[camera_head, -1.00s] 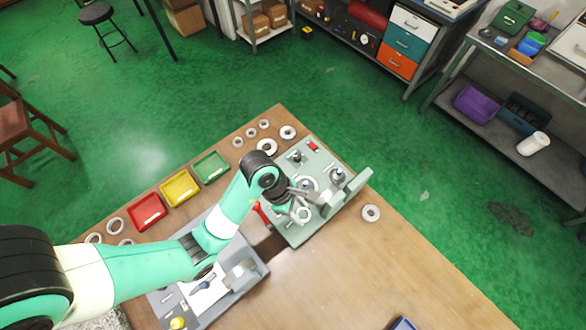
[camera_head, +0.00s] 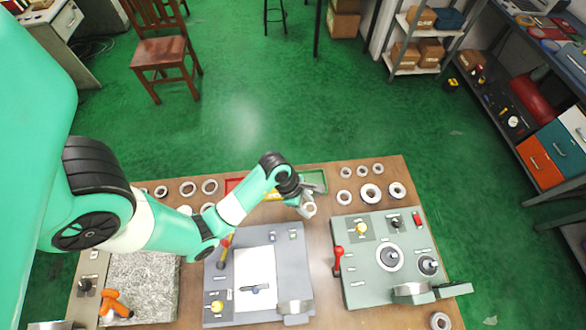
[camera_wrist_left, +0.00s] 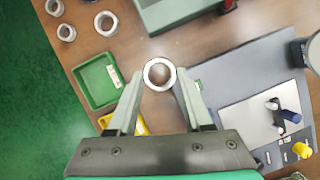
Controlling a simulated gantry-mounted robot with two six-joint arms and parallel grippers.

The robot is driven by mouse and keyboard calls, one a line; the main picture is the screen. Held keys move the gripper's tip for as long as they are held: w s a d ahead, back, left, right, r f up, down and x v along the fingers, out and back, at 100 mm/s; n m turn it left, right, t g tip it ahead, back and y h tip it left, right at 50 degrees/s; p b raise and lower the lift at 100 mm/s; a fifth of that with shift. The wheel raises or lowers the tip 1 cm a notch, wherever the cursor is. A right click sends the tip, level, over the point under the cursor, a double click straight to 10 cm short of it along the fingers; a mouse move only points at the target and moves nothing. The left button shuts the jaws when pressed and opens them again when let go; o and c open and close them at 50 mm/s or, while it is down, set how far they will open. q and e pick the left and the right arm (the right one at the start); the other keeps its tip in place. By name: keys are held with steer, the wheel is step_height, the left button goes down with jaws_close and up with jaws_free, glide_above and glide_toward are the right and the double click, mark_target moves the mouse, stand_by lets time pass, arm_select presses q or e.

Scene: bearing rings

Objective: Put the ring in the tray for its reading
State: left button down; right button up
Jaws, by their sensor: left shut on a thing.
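My left gripper (camera_head: 306,199) is shut on a metal ring (camera_head: 308,210) and holds it near the front side of the trays. In the left wrist view the ring (camera_wrist_left: 160,74) sits between the fingertips, its hole facing the camera. The green tray (camera_head: 318,180) is just behind and right of the gripper, and looks empty in the left wrist view (camera_wrist_left: 97,80). The red tray (camera_head: 232,184) is partly hidden by my arm. The yellow tray is mostly hidden by the arm; a corner shows in the left wrist view (camera_wrist_left: 106,121). My right gripper is not in view.
A grey-green fixture plate (camera_head: 365,290) with posts, a red-handled lever (camera_head: 338,262) and an upright block stands to the right. A grey station with a white sheet (camera_head: 256,278) lies in front. Several loose rings lie by the back edge. A granite slab (camera_head: 145,285) is at left.

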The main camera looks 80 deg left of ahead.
arm_select(q)
steer(key=s+a+n, duration=0.1)
steer(key=s+a, duration=0.1)
steer(key=s, duration=0.2)
steer(key=b, duration=0.5)
glide_toward(311, 183)
steer(key=shift+s+d+f+n+y, duration=0.15)
steer(key=shift+s+d+f, duration=0.05)
steer(key=shift+d+f, duration=0.3)
steer(key=shift+s+d+f+n+y, duration=0.15)
steer(key=shift+s+d+f, duration=0.1)
steer(key=shift+d+f, duration=0.2)
steer(key=shift+w+a, duration=0.1)
steer(key=shift+a, duration=0.1)
step_height(311, 183, down, 3)
steer(key=shift+w+a+f+b, duration=0.1)
steer(key=shift+a+f+b, duration=0.15)
steer(key=shift+b, duration=0.85)
steer(key=shift+d+f, duration=0.1)
steer(key=shift+f, duration=0.1)
steer(key=shift+r, duration=0.1)
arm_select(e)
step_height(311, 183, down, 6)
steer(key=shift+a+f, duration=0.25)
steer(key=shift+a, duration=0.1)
